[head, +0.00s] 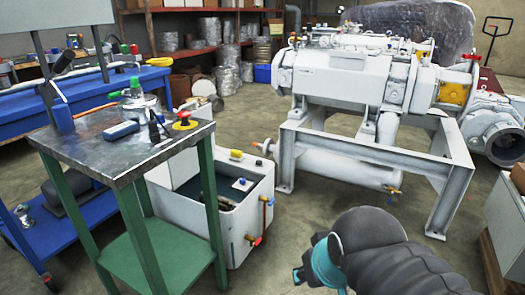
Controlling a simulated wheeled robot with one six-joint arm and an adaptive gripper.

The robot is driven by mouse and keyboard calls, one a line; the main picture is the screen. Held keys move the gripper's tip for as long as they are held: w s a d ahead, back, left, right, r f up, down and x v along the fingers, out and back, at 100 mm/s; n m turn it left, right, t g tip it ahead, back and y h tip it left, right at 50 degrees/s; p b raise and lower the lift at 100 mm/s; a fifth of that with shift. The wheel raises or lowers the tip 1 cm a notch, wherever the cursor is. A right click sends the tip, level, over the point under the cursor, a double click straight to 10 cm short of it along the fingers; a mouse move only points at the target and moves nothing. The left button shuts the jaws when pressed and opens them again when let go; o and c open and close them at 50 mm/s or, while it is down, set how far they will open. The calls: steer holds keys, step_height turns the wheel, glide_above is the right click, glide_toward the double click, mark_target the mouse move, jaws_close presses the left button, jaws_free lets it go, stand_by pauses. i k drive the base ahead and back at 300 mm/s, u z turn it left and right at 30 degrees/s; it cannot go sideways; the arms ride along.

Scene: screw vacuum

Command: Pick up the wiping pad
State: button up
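A small blue-grey block (121,131), which may be the wiping pad, lies flat on the metal top of the green-legged workbench (150,158) at the left. I cannot tell its material at this size. Part of my arm, with a dark sleeve and a teal ring, shows at the lower right of the bench, apart from it and from the block. The fingers of my gripper do not show. Nothing is seen touching the block.
A white open tank (238,205) stands right of the bench. A large pump on a grey frame (436,185) fills the back right.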

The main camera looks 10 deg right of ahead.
mark_target(236, 156)
steer(key=z, duration=0.6)
steer(key=i, duration=1.45)
steer(key=u, duration=0.65)
steer(key=i, duration=0.5)
steer(key=u, duration=0.55)
